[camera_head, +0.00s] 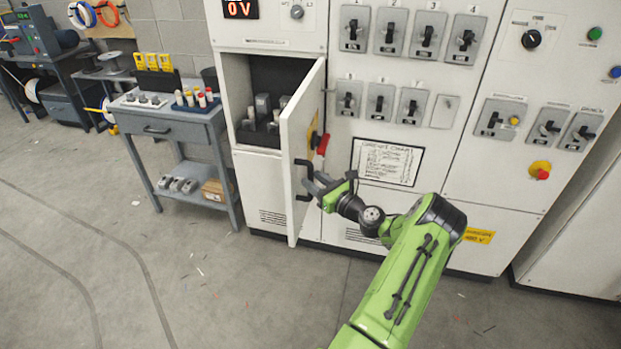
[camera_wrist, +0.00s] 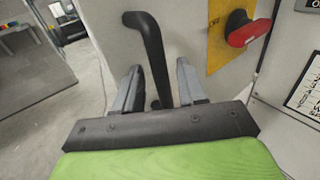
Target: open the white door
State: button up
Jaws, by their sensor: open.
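The white door (camera_head: 298,155) of the cabinet stands swung well open toward the room, hinged on its right side. Its black handle (camera_head: 305,180) shows on the door's outer face, and in the wrist view the handle (camera_wrist: 152,50) rises between the two fingers. My gripper (camera_head: 318,182) is open, with one finger on each side of the handle; I cannot tell whether either finger touches it. The wrist view also shows my gripper (camera_wrist: 155,85) close to the door face. A red switch handle (camera_head: 322,144) on a yellow plate is on the same door.
The open compartment (camera_head: 270,90) holds grey parts. A grey trolley (camera_head: 180,130) with fuses and small parts stands left of the cabinet. A panel of switches (camera_head: 408,40) lies to the right. The floor (camera_head: 190,270) in front is clear apart from small scraps.

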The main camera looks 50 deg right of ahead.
jog(key=s+a, duration=0.2)
jog(key=s, duration=1.1)
jog(key=shift+s+a, duration=0.2)
jog(key=shift+a, duration=0.05)
jog(key=w+a+r+n+g+y, duration=0.35)
jog(key=w+a+n+y, duration=0.35)
jog(key=w+a+n, duration=0.35)
jog(key=w+a+r+n+g, duration=0.25)
jog(key=a+n+g, duration=0.45)
jog(key=a+n, duration=0.7)
jog(key=s+a+r+n+g+h, duration=0.1)
jog(key=s+a+r+n, duration=0.25)
jog(key=a, duration=0.35)
jog(key=s+a+r+n+g+h, duration=0.1)
jog(key=s+a+r+n+g, duration=0.1)
jog(key=s+a+r+n, duration=0.3)
jog(key=s+a+r+n+t+h, duration=0.1)
jog(key=s+a+n, duration=0.2)
jog(key=s, duration=0.6)
jog(key=shift+s+a+r+n+h, duration=0.15)
jog(key=shift+s+a+n+h, duration=0.2)
jog(key=shift+n, duration=0.75)
